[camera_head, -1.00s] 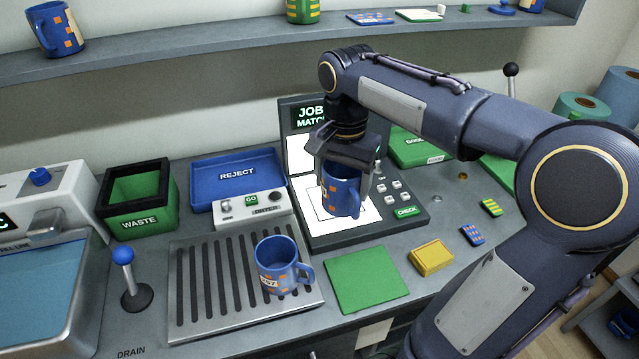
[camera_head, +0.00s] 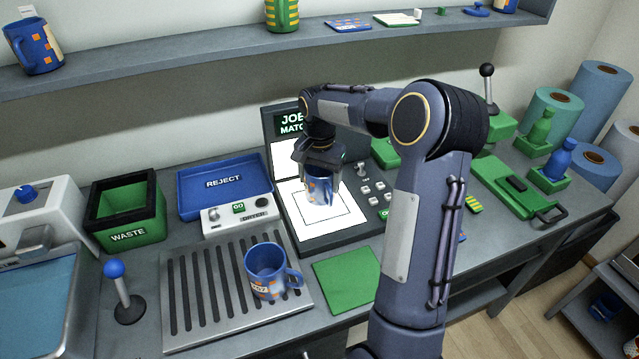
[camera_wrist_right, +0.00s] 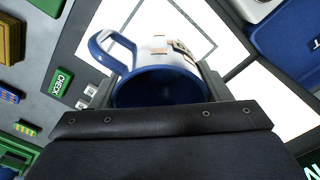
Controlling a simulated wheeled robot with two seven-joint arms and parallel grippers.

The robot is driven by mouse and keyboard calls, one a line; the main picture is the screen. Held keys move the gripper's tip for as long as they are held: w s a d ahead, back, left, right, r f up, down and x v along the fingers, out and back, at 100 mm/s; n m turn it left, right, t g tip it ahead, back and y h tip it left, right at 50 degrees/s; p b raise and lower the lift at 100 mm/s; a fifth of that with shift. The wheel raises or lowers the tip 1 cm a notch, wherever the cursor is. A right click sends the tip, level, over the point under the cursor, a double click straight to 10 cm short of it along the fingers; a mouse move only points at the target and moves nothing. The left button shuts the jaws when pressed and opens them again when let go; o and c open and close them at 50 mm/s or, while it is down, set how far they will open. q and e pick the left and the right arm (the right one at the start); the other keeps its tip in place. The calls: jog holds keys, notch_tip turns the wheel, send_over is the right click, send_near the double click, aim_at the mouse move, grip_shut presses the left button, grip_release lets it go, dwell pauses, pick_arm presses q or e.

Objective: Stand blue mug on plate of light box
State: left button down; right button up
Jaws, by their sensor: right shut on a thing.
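My right gripper (camera_head: 320,166) is shut on a blue mug (camera_head: 320,190) with orange patches. It holds the mug over the lit white plate (camera_head: 345,226) of the light box (camera_head: 362,237), within the thin drawn outline. In the right wrist view the mug's blue inside (camera_wrist_right: 160,88) and its handle (camera_wrist_right: 108,50) show, with the bright plate (camera_wrist_right: 140,18) behind. The mug looks upright; I cannot tell whether its base touches the plate. A second blue mug (camera_head: 265,262) stands on the drain rack (camera_head: 185,300). My left gripper is not in view.
A blue reject tray (camera_head: 225,182), a green waste bin (camera_head: 128,230) and a dryer control box (camera_head: 238,217) stand left of the light box. A green mat (camera_head: 347,280) lies in front. My right arm hides part of the counter's right side.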

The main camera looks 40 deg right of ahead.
jog(key=shift+f, duration=1.1)
jog(key=shift+f, duration=0.1)
jog(key=o, duration=1.2)
